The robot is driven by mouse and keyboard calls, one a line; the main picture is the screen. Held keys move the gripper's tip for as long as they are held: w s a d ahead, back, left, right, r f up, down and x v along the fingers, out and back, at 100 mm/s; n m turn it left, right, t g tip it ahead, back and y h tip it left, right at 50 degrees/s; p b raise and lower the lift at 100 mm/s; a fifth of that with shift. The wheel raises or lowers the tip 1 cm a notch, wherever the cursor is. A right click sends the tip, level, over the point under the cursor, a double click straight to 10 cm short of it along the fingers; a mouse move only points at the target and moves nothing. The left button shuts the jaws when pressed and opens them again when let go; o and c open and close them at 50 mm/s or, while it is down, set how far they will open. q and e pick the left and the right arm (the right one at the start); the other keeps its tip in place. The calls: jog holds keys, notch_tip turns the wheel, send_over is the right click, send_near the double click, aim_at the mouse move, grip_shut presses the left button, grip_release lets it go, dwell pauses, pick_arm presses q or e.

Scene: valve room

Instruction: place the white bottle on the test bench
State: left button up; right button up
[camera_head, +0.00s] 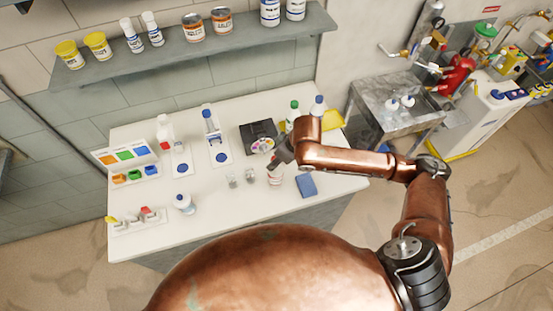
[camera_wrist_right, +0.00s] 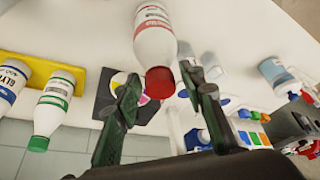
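A white bottle with a red cap and a red-marked label (camera_wrist_right: 155,38) is near the fingertips of my right gripper (camera_wrist_right: 160,78) in the right wrist view. The fingers are spread on either side of its cap, with small gaps. In the head view the lower part of this bottle (camera_head: 275,178) shows just below my right gripper (camera_head: 284,158), at the front of the white test bench (camera_head: 225,225). It looks upright; whether its base touches the bench is hard to tell. My left gripper is not in view.
Small clear cups (camera_head: 232,180) and a blue block (camera_head: 306,185) flank the bottle. Behind are a black tray (camera_head: 258,136) and bottles with green (camera_head: 293,112) and blue caps (camera_head: 318,105). A shelf (camera_head: 190,55) overhangs the back. The front left-centre bench is mostly clear.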

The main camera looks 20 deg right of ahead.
jog(key=v, duration=1.2)
jog(key=shift+r, duration=0.2)
